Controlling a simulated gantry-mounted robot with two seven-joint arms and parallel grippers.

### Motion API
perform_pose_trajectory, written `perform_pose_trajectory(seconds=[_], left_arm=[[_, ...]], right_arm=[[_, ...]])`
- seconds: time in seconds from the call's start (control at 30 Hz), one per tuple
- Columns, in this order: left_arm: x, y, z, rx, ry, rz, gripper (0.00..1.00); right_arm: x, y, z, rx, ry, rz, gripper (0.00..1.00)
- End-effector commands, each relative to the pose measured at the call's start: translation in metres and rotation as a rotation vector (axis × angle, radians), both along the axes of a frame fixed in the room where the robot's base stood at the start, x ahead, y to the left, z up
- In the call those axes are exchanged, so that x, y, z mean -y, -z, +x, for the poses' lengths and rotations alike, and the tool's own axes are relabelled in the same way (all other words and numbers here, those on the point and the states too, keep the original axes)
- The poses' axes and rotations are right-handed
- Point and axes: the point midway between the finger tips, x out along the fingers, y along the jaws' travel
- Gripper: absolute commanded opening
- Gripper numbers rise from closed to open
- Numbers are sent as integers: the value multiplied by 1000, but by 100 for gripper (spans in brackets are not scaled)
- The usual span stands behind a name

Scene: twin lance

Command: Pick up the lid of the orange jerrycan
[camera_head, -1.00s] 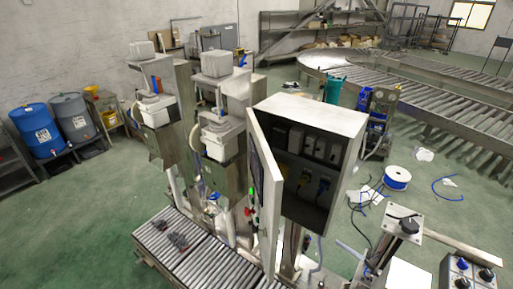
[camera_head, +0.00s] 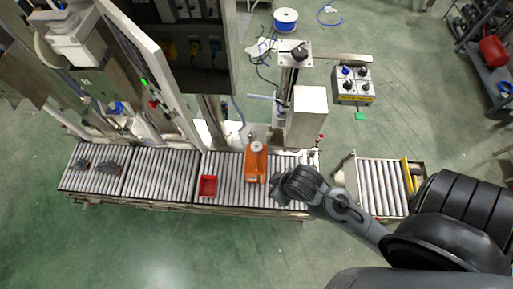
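An orange jerrycan (camera_head: 255,166) stands on the roller conveyor (camera_head: 170,174), near the middle of the view. A small round top shows at its far end, but I cannot tell whether this is its lid. A small red tray (camera_head: 208,186) lies on the rollers to the left of the jerrycan, and its contents are too small to make out. My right arm comes in from the right, and its gripper (camera_head: 275,188) is just right of the jerrycan's near end. Its fingers are too small and dark to tell if they are open or shut. My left gripper is out of view.
Dark small objects (camera_head: 108,167) lie at the conveyor's left end. An open electrical cabinet (camera_head: 180,45) and a post-mounted machine (camera_head: 305,115) stand behind the conveyor. A control box (camera_head: 352,86) stands at the right. A separate short roller section (camera_head: 382,186) lies right of the conveyor.

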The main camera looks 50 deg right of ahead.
Motion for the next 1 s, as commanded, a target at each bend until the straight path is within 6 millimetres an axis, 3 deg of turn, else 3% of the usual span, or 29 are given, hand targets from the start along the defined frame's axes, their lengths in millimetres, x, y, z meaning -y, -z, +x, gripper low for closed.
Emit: perform_pose_trajectory(seconds=[0.23,0.8,1.0], left_arm=[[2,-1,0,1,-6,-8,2],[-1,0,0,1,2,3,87],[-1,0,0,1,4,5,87]], right_arm=[[0,0,0,0,0,0,0],[0,0,0,0,0,0,0],[0,0,0,0,0,0,0]])
